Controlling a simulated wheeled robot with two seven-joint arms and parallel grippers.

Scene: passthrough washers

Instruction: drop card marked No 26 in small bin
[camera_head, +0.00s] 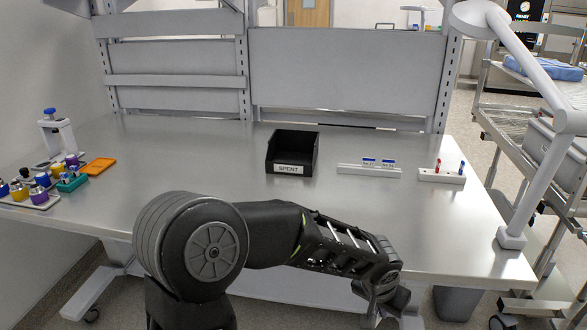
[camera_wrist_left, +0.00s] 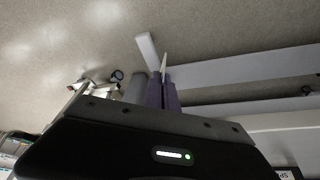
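My left arm reaches across the front of the bench, and its left gripper (camera_head: 392,302) hangs beyond the front edge. In the left wrist view the two fingers (camera_wrist_left: 162,92) are close together, with a thin pale sliver (camera_wrist_left: 164,62) between them. It looks like a card seen edge-on; no marking shows. Two small cards with blue tops (camera_head: 369,162) (camera_head: 388,163) stand in a white rack (camera_head: 350,170); their print is too small to read. A black open bin (camera_head: 293,158) labelled SPENT stands on the bench. A dark grey bin (camera_head: 456,302) stands on the floor. My right gripper is out of view.
A white block (camera_head: 441,177) with a red and a blue item stands at the right. Small bottles in racks (camera_head: 42,190) and an orange tray (camera_head: 98,166) are at the left. A white lamp arm (camera_head: 535,170) rises at the right edge. The bench middle is clear.

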